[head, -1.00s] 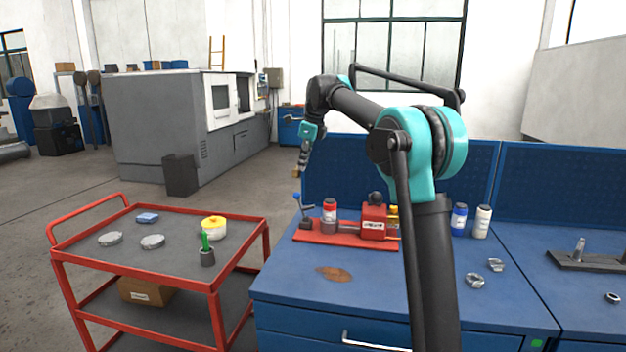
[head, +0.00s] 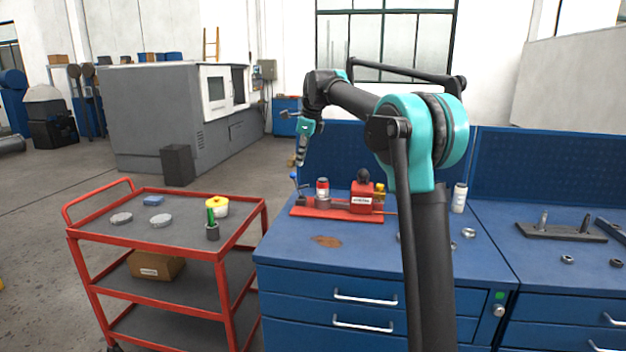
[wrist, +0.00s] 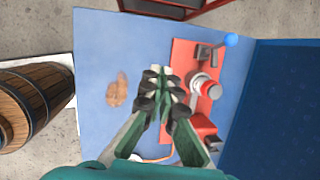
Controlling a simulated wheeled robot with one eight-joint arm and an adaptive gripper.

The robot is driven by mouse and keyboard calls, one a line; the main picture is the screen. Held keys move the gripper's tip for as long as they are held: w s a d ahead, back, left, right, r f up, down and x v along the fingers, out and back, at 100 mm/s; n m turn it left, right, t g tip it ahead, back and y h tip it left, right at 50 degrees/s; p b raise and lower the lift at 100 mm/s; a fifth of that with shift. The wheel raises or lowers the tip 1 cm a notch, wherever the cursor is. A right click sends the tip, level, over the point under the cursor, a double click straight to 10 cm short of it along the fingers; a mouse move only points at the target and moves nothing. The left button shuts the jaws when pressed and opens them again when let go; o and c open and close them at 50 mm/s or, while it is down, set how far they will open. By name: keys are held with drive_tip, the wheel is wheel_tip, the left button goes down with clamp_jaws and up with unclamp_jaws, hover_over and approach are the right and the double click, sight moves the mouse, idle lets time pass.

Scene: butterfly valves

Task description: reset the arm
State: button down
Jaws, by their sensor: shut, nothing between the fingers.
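My gripper (head: 301,158) is raised above the left back part of the blue workbench (head: 310,268), pointing down. In the wrist view my gripper (wrist: 163,75) has its fingers together with nothing between them. Below it on the bench is a red base plate (head: 312,212) with a red-capped cylinder, a red block and a blue-knobbed lever (head: 295,180). The red plate also shows in the wrist view (wrist: 184,55), to the right of the fingers. The fingers are apart from everything on the bench.
A red cart (head: 232,240) with discs, a yellow-lidded pot (head: 215,207) and a green-handled tool stands left of the bench. A white bottle (head: 459,197) and metal rings stand right of my arm. A brown barrel (wrist: 35,98) shows in the wrist view. Open floor lies behind the cart.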

drive_tip(key=s+d+f+n, duration=0.5)
drive_tip(key=s+d+f, duration=0.1)
drive_tip(key=s+f, duration=0.2)
drive_tip(key=s+d+f+n+t+h, duration=0.1)
drive_tip(key=s+d+f+n, duration=0.4)
drive_tip(key=s, duration=0.5)
drive_tip(key=s+d+f+n, duration=0.5)
drive_tip(key=s+d+f, duration=0.3)
drive_tip(key=f, duration=0.3)
drive_tip(key=shift+s+d+f+n+t+h, duration=0.1)
drive_tip(key=shift+s+d+n+t+h, duration=0.1)
drive_tip(key=shift+s, duration=0.25)
drive_tip(key=shift+s+d+n+t+h, duration=0.1)
drive_tip(key=shift+s+h, duration=0.1)
drive_tip(key=shift+s, duration=0.25)
drive_tip(key=s+d+f+n, duration=0.1)
drive_tip(key=s+f+n, duration=0.1)
drive_tip(key=s+f, duration=0.2)
drive_tip(key=s+d+f+n, duration=0.2)
drive_tip(key=s+f, duration=0.3)
drive_tip(key=s, duration=0.3)
drive_tip(key=shift+s+d+n+h, duration=0.3)
drive_tip(key=shift+s+n+h, duration=0.1)
drive_tip(key=shift+n, duration=0.3)
drive_tip(key=c, duration=2.2)
unclamp_jaws()
